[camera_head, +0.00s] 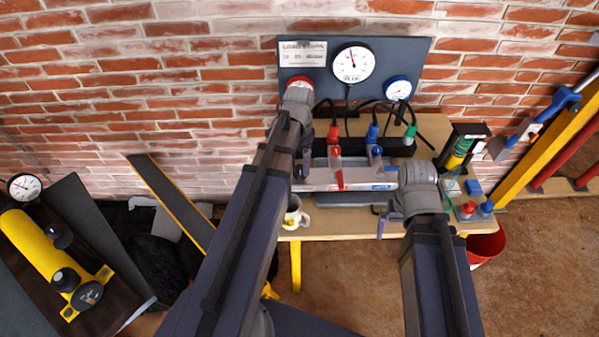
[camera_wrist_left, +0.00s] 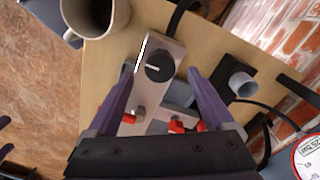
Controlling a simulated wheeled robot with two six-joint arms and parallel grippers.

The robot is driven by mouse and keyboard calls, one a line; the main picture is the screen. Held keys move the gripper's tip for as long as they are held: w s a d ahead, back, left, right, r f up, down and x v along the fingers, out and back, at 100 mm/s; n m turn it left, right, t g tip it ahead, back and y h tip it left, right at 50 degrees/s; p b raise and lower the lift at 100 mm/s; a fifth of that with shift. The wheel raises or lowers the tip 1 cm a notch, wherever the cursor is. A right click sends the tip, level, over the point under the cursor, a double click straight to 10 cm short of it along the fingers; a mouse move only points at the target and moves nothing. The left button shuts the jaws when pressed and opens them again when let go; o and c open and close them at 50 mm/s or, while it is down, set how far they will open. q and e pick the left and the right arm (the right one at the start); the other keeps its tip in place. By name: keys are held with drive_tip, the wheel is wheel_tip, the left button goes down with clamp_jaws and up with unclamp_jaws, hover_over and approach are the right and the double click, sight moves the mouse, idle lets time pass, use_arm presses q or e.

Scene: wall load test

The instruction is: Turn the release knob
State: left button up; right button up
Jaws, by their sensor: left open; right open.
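In the left wrist view a round black knob (camera_wrist_left: 158,67) with a white pointer line sits at the end of a grey metal block (camera_wrist_left: 165,100). My left gripper (camera_wrist_left: 160,78) is open, with its purple fingers on either side of the block, pointing at the knob. Whether they touch anything is unclear. In the head view my left gripper (camera_head: 304,168) hangs over the left end of the block, and I cannot make out the knob there. My right gripper (camera_head: 382,222) is open and empty at the block's right end, by the table's front edge.
A white mug (camera_head: 294,217) stands left of the block, close to the knob in the left wrist view (camera_wrist_left: 95,14). Red and blue valve handles and black hoses crowd the block. A gauge panel (camera_head: 325,82) stands behind. A red bucket (camera_head: 487,245) is at right.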

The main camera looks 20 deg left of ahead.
sight(300, 169)
use_arm(q)
drive_tip(key=shift+f+b, duration=1.35)
drive_tip(key=shift+f, duration=0.55)
drive_tip(key=c, duration=1.4)
drive_tip(key=shift+o, duration=0.2)
